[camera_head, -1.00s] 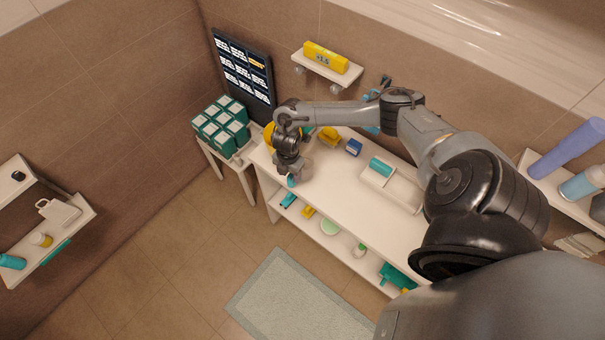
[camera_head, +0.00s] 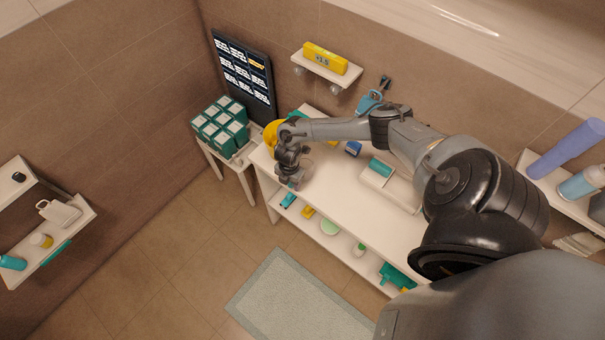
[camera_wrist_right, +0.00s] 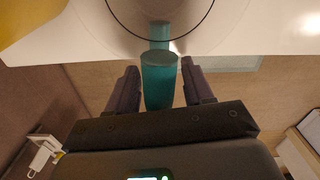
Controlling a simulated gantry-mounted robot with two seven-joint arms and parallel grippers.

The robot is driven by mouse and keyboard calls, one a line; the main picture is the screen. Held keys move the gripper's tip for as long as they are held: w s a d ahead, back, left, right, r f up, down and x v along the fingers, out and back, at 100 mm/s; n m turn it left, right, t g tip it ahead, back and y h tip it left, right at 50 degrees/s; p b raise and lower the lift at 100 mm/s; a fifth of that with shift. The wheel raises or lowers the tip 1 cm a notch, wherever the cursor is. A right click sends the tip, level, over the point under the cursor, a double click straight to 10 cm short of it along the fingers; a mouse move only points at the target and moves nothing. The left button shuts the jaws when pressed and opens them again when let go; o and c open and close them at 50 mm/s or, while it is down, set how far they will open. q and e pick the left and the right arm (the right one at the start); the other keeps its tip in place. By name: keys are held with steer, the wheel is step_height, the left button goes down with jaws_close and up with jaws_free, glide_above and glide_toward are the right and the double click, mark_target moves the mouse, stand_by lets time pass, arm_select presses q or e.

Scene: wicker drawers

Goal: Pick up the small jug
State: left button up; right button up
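A clear round vessel, which seems to be the small jug (camera_head: 304,167), stands near the left front edge of the white shelf unit. Its curved rim shows at the top of the right wrist view. A teal cylinder (camera_wrist_right: 159,82), apparently its handle, points toward my right gripper. My right gripper (camera_wrist_right: 160,78) has one finger on each side of this cylinder, with narrow gaps visible. In the head view the right gripper (camera_head: 290,181) is at the shelf unit's edge and covers the cylinder. My left gripper is not in view.
The white shelf unit (camera_head: 345,205) also carries a yellow round object (camera_head: 271,131), a blue box (camera_head: 353,148) and a tray (camera_head: 403,193) with a teal item. Green boxes (camera_head: 222,122) stand on a side table to the left. The floor in front is clear around a mat (camera_head: 297,300).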

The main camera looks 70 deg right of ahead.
jaws_close()
steer(key=shift+r, duration=0.15)
